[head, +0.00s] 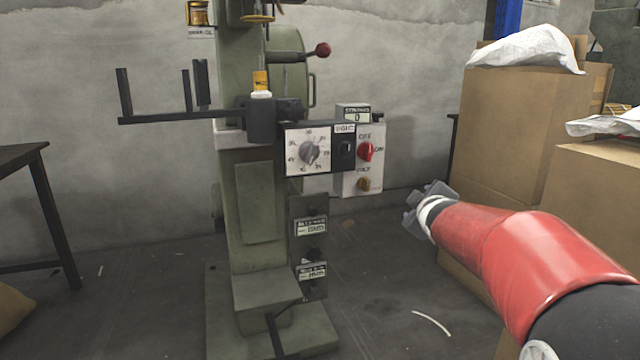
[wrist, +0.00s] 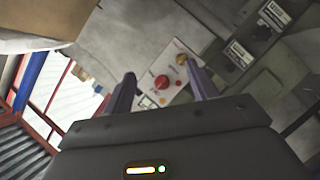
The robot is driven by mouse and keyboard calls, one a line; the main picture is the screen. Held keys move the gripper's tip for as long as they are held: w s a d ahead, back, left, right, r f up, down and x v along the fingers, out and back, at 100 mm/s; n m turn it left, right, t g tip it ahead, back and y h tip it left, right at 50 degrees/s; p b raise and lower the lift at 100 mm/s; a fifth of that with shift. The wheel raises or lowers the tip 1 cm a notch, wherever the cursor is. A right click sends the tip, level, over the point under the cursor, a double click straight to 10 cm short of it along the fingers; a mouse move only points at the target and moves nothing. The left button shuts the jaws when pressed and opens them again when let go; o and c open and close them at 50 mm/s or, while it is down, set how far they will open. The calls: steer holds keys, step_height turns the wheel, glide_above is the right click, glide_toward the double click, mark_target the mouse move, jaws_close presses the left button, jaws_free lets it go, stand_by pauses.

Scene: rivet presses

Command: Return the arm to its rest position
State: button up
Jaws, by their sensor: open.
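My red and black arm reaches in from the lower right of the head view. My gripper (head: 428,205) is at its far end, right of the green rivet press (head: 258,200) and apart from it. In the wrist view my gripper (wrist: 163,88) has its two fingers spread with nothing between them. Beyond the fingers the press's control panel shows a red knob (wrist: 161,82) and a yellow knob (wrist: 182,59). In the head view the same panel carries the red knob (head: 366,151), a grey dial (head: 309,152) and a small display box (head: 353,113).
Large cardboard boxes (head: 515,130) with white bags (head: 528,48) on top stand at the right, close to my arm. A dark table (head: 22,155) is at the far left. A lever with a dark red ball (head: 322,49) sticks out from the press. Open floor (head: 140,290) lies left of the press.

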steer(key=s+a+f+m+g, duration=0.2)
steer(key=s+f+m+g, duration=0.15)
steer(key=s, duration=0.85)
steer(key=s+a+f+m+g+y, duration=0.1)
steer(key=s+a+f+m+g, duration=0.3)
steer(key=s, duration=0.8)
steer(key=s+a+f+m+g, duration=0.15)
steer(key=s+f, duration=0.35)
steer(key=s, duration=0.7)
step_height(320, 180, up, 12)
steer(key=s+p, duration=0.1)
steer(key=p, duration=1.2)
steer(key=shift+s+r+m+y, duration=0.2)
steer(key=shift+m+y, duration=0.1)
steer(key=shift+m, duration=0.1)
